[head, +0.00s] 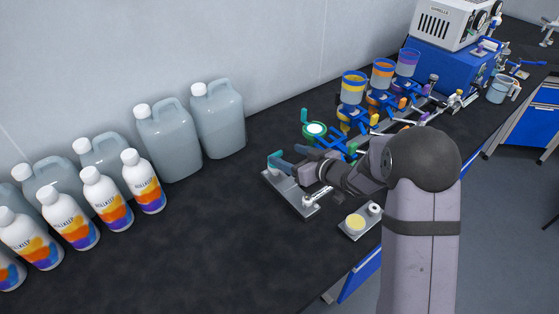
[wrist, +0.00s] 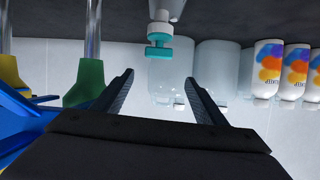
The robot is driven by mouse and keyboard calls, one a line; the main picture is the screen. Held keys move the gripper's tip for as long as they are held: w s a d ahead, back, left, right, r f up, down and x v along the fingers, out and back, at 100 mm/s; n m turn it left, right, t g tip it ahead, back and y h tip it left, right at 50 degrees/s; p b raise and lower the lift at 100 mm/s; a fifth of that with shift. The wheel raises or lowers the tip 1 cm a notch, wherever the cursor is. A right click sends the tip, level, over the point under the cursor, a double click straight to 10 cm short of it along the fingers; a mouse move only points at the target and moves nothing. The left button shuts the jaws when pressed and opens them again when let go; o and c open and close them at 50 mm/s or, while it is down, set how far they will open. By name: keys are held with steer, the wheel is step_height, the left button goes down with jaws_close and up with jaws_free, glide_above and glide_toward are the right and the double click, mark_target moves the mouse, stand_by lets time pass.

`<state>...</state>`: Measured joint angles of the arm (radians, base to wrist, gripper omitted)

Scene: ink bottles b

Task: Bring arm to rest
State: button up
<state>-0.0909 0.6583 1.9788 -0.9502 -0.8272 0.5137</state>
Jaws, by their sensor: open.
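My gripper (head: 289,158) is at the end of my arm, low over the bench near a metal stand plate (head: 283,193). It is open. In the wrist view its two dark fingers (wrist: 159,82) stand apart with nothing held between them. A teal and white fitting (wrist: 158,42) shows beyond the fingertips. A teal part (head: 274,160) also shows beside the fingers in the head view; whether they touch it cannot be told. The wrist picture appears upside down.
Printed white bottles (head: 143,182) and grey jugs (head: 219,119) line the wall at left. Blue lab stands with coloured cups (head: 353,87) stand behind my gripper. A small plate with a yellow disc (head: 355,222) is near the front edge. The bench (head: 190,255) at front left is clear.

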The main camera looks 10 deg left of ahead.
steer(key=s+d+f+m+g+h+p, duration=0.1)
steer(key=s+d+m+g+h, duration=0.1)
steer(key=s+d+h, duration=0.55)
steer(key=s+d+f+m+g+h+p, duration=0.15)
steer(key=s+d, duration=0.35)
steer(key=d, duration=0.5)
steer(key=s+d+f+m+g+b, duration=0.1)
steer(key=s+m+g+b, duration=0.15)
steer(key=s, duration=0.65)
steer(key=s+d+f+m+g+b, duration=0.1)
steer(key=s+m+g, duration=0.15)
steer(key=s, duration=0.75)
step_height(320, 180, up, 13)
steer(key=p, duration=1.3)
steer(key=shift+g+h, duration=0.4)
steer(key=shift+g, duration=0.05)
steer(key=shift+w+f, duration=0.15)
steer(key=shift+f, duration=0.05)
